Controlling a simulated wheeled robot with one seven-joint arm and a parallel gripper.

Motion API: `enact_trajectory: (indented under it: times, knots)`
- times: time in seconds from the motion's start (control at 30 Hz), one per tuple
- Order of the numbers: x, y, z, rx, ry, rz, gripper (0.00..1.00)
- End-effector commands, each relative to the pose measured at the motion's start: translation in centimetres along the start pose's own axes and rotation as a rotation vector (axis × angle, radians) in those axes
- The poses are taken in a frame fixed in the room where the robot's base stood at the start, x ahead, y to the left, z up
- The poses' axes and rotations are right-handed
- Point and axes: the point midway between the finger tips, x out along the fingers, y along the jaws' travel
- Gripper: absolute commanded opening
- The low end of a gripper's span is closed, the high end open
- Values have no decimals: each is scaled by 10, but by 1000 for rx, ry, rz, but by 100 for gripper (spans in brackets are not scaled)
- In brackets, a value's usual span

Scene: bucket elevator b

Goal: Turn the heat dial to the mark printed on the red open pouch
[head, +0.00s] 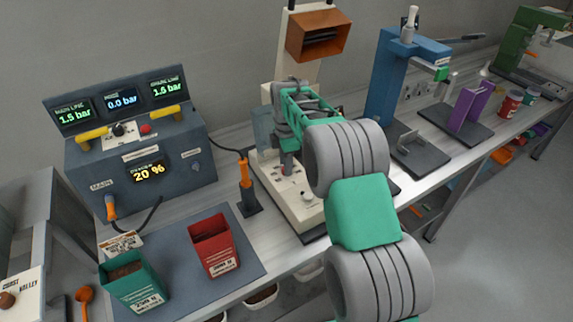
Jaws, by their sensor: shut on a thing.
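The red open pouch (215,247) stands upright on a dark mat in the head view. A white label with dark print (222,264) is on its front, too small to read surely. A cream machine (307,212) with a control panel stands right of it. My gripper (287,172) points down over that panel and is shut on a small knob there, seemingly the heat dial. The fingers and arm hide most of that knob, so its setting cannot be read.
A teal pouch (130,285) shares the mat (180,264) with the red one. A grey console (135,150) with lit displays stands behind. An orange-handled tool (246,178) stands left of the machine. A blue press (385,85) and purple stand (466,105) are to the right.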

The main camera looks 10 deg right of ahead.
Motion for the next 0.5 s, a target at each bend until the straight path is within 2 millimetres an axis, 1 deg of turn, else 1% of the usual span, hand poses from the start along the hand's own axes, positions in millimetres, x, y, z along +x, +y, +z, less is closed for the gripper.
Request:
enact_trajectory:
  times: [0.3,0.5]
  knots:
    - [-2,2,0,-292,-2,7,0]
    - [-3,2,0,-444,-2,7,0]
